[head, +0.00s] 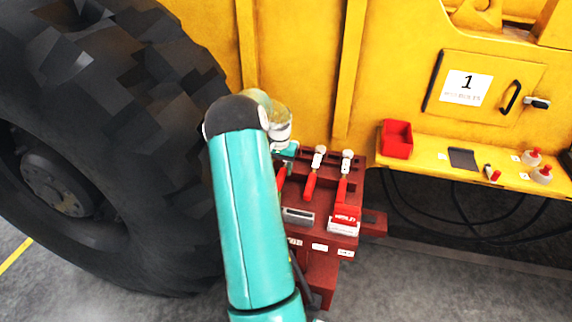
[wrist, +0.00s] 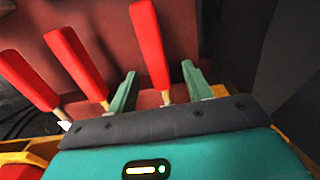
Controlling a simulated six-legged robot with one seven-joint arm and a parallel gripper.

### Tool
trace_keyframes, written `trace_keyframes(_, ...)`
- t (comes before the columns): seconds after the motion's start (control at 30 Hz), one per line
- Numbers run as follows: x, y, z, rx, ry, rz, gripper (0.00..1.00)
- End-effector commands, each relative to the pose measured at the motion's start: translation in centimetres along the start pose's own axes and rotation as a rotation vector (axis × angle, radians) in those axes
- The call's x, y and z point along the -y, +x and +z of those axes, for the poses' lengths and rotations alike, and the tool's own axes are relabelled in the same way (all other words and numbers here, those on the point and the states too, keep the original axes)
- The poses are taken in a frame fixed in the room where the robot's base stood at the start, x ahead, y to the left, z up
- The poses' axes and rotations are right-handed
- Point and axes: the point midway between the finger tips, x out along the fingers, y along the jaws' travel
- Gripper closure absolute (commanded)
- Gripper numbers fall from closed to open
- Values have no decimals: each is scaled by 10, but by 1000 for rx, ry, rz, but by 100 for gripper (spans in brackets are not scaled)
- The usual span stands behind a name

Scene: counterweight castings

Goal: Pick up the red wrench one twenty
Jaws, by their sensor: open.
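Three red-handled wrenches stand side by side in the wrist view: a left one (wrist: 25,80), a middle one (wrist: 76,62) and a right one (wrist: 151,45). My gripper (wrist: 159,68) is open, with one teal finger on each side of the right handle; contact cannot be told. In the head view, two wrenches show clearly, a middle one (head: 312,175) and a right one (head: 344,182). A third red handle (head: 281,178) is partly hidden by my arm and gripper. No readable marking shows which wrench is one twenty.
The wrenches rest on a dark red stand (head: 320,262) with small labels. A big black tyre (head: 110,150) is close on the left. A yellow ledge (head: 450,172) on the right holds a red bin (head: 397,139) and small items. Grey floor is open in front.

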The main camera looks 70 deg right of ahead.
Motion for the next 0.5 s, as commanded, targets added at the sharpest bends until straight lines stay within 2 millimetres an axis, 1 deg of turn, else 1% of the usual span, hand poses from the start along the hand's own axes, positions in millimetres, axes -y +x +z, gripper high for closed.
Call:
trace_keyframes(0.13, -1, 12, -1, 1, 1, 1, 50)
trace_keyframes(0.3, -2, 38, -4, 1, 0, 1, 50)
trace_keyframes(0.37, -1, 46, -4, 0, -1, 0, 50)
trace_keyframes(0.43, 0, 51, -4, 0, 0, 0, 50)
trace_keyframes(0.5, 0, 52, -5, -1, 0, -1, 50)
